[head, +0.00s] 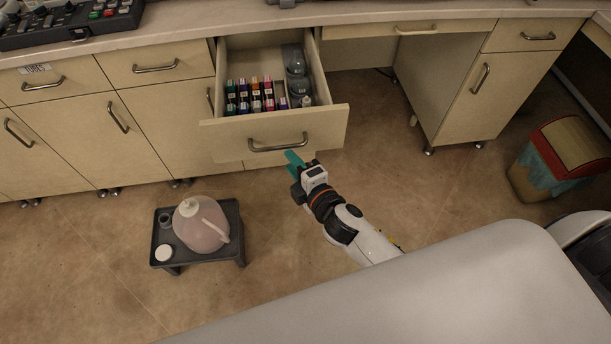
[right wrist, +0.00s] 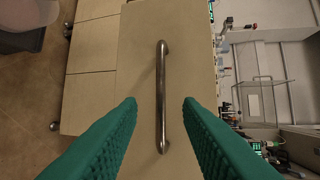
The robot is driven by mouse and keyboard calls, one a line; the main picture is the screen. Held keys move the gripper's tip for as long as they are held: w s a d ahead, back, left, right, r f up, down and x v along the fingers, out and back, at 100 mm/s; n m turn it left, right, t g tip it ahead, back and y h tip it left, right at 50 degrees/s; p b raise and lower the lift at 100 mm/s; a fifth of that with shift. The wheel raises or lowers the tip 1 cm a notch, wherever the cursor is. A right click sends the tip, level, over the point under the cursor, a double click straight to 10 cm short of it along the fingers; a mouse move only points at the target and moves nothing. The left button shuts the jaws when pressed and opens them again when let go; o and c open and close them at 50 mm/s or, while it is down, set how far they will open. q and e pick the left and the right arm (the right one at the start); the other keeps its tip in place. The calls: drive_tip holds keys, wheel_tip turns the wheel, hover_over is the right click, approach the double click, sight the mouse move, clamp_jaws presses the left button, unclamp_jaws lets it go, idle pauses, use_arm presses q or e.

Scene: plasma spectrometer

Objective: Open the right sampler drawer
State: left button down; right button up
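The sampler drawer (head: 235,133) is pulled well out of the cabinet, with its inside showing. Its curved metal handle (head: 278,145) runs across the front panel. Inside are rows of small coloured boxes (head: 255,95) and clear, rounded containers (head: 297,75). My right gripper (head: 293,160) is just in front of the drawer, near the right end of the handle. In the right wrist view its two teal fingers (right wrist: 159,108) are apart, and the handle (right wrist: 162,95) shows in the gap between them, touching neither. My left gripper is not in view.
A low dark stand (head: 233,228) with a large pinkish jug (head: 201,224) is on the floor at lower left. Closed cabinets (head: 150,120) flank the drawer. A red-lidded bin (head: 565,155) stands far right. The floor right of the drawer is clear.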

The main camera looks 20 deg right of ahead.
drive_tip(key=v, duration=0.6)
drive_tip(key=shift+s, duration=0.15)
drive_tip(key=s+d+f+m+g+h+p, duration=0.1)
drive_tip(key=s+d+f+m+g, duration=0.2)
drive_tip(key=f, duration=0.7)
drive_tip(key=s+d+f+m+g, duration=0.1)
drive_tip(key=s+f+m+g, duration=0.2)
drive_tip(key=f, duration=0.7)
drive_tip(key=s+d+f+m+g+h+p, duration=0.1)
drive_tip(key=s+d+f+m+g, duration=0.3)
drive_tip(key=f, duration=0.6)
drive_tip(key=s+f+m+g, duration=0.2)
drive_tip(key=s+f, duration=0.4)
drive_tip(key=s, duration=0.6)
drive_tip(key=s+d+f+m+g+h, duration=0.1)
drive_tip(key=s+f+m, duration=0.4)
drive_tip(key=s, duration=0.6)
drive_tip(key=shift+s+f+g+p, duration=0.3)
drive_tip(key=shift+s+f+g, duration=0.1)
drive_tip(key=shift+f+g, duration=0.45)
